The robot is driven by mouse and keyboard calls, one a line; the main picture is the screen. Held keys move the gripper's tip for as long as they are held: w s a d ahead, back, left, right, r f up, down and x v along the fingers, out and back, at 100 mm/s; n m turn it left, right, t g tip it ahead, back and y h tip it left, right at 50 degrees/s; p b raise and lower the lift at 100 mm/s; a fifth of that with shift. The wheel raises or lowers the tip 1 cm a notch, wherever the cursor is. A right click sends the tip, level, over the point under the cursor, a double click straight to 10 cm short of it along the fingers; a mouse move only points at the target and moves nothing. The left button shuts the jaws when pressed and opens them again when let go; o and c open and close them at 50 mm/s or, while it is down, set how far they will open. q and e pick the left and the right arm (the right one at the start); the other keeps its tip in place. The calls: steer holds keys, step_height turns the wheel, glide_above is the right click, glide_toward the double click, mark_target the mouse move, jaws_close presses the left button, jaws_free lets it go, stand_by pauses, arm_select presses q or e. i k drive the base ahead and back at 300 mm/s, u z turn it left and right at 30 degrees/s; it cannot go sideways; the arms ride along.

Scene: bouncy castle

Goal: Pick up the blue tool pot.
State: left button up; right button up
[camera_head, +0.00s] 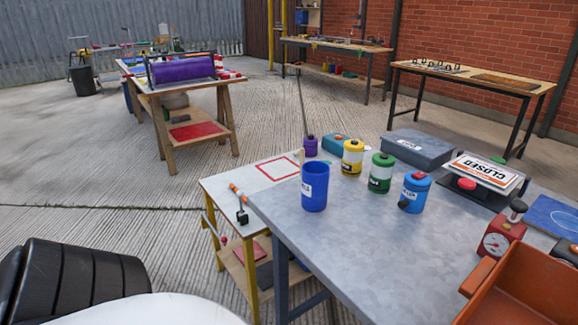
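A blue lidded canister (416,193) with a label stands further right on the same table. Neither of my grippers is in view. Nothing covers the front of the blue pot.
Yellow (352,158) and green (381,174) canisters stand right of the pot. A red gauge (497,240) and an orange bin (520,290) are at the right. A lower white-topped table (235,190) adjoins at left. Open concrete (130,220) lies further left.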

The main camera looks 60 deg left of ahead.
mark_target(315, 187)
steer(key=u, duration=1.65)
steer(key=i, duration=0.5)
steer(key=z, duration=2.2)
steer(key=k, duration=1.2)
steer(key=u, duration=1.75)
